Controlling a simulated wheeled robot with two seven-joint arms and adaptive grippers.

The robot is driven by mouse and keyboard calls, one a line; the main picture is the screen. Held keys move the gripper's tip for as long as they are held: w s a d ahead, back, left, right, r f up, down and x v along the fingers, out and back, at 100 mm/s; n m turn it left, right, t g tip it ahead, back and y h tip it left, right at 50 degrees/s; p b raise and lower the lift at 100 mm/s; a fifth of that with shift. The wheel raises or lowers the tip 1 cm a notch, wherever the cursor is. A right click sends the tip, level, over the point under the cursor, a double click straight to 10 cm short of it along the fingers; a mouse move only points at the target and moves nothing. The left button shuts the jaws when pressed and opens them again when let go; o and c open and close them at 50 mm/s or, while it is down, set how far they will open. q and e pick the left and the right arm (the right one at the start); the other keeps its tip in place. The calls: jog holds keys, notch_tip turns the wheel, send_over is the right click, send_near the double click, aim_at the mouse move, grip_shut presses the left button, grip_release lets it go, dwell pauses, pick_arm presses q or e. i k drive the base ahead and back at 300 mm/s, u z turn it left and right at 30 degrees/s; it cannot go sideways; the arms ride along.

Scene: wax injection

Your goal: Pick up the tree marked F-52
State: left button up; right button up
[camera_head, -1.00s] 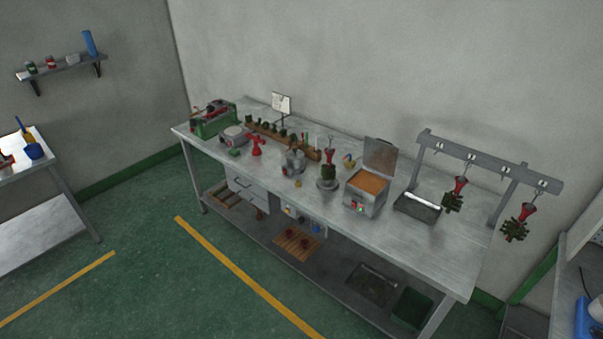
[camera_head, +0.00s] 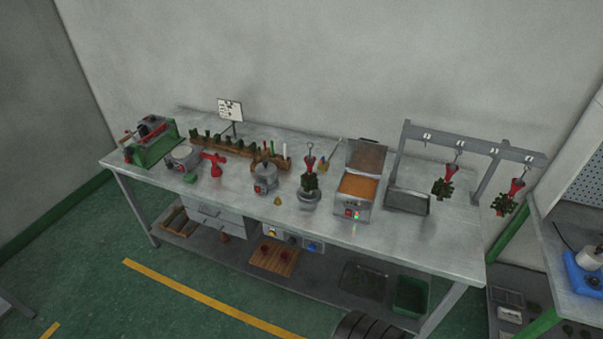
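Two trees with red tops and dark green branches hang from hooks on the grey rack at the right of the bench. One is the left hanging tree (camera_head: 443,187), the other the right hanging tree (camera_head: 508,202). A third tree (camera_head: 310,182) stands upright on a round grey base left of the wax pot. I cannot read a mark F-52 on any of them; they are too small. Neither of my grippers is in view.
The metal workbench (camera_head: 260,210) carries an open wax pot (camera_head: 357,190), a grey tray (camera_head: 408,201), a small pot (camera_head: 265,178), a green press (camera_head: 152,142) and a sign (camera_head: 230,110). The rack (camera_head: 475,148) stands at the right. Green floor lies in front; a side table (camera_head: 580,240) stands right.

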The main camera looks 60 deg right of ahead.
aim_at(310, 181)
jog(key=z, duration=0.45)
jog(key=i, duration=0.85)
jog(key=z, duration=0.75)
